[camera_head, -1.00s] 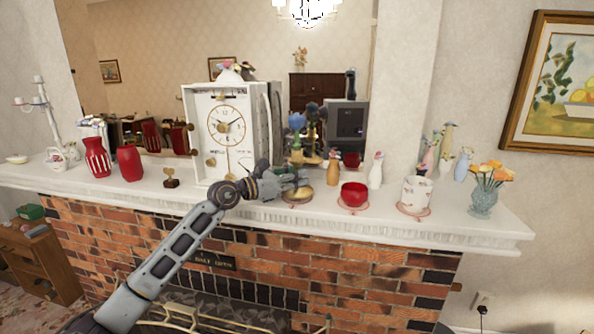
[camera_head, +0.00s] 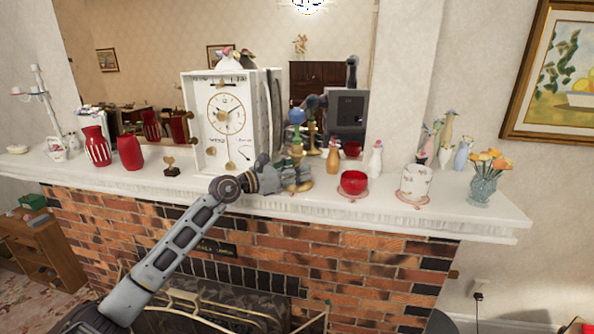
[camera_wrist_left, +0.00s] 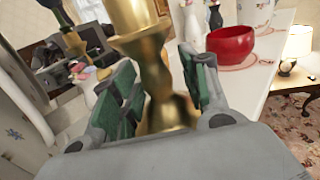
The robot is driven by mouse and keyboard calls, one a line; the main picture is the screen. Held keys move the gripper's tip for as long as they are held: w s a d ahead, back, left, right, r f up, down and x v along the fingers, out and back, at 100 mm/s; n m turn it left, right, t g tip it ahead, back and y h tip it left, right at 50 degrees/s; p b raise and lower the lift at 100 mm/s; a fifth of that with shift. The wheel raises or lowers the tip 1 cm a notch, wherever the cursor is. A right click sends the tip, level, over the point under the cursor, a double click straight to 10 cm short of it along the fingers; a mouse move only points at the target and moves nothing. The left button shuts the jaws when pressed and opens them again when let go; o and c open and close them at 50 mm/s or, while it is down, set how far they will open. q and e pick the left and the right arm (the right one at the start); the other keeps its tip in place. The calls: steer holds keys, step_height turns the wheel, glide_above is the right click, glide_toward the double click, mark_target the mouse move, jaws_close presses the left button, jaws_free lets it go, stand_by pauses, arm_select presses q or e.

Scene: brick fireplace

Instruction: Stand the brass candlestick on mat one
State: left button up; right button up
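The brass candlestick (camera_wrist_left: 167,100) stands between the two fingers of my left gripper (camera_wrist_left: 163,80) in the left wrist view. In the head view my left gripper (camera_head: 297,174) is low over the mantel, right of the white clock. The round brass base shows just below the fingers at the mantel top; much of the stem is hidden. Whether the base touches a mat is unclear. My right gripper is not in view.
A red bowl (camera_head: 354,182) and a white cup (camera_head: 415,180) sit on pink mats to the right. A yellow vase (camera_head: 333,157) and a white vase (camera_head: 375,160) stand close by. The clock (camera_head: 228,122) is just left. Flowers (camera_head: 483,180) stand near the mantel's right end.

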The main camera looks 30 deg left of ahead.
arm_select(q)
steer(key=shift+r, duration=0.1)
steer(key=shift+b+v, duration=0.35)
steer(key=shift+v, duration=0.55)
steer(key=shift+b+v, duration=0.95)
steer(key=shift+v, duration=1.8)
steer(key=shift+b+v, duration=0.8)
steer(key=shift+v, duration=1.55)
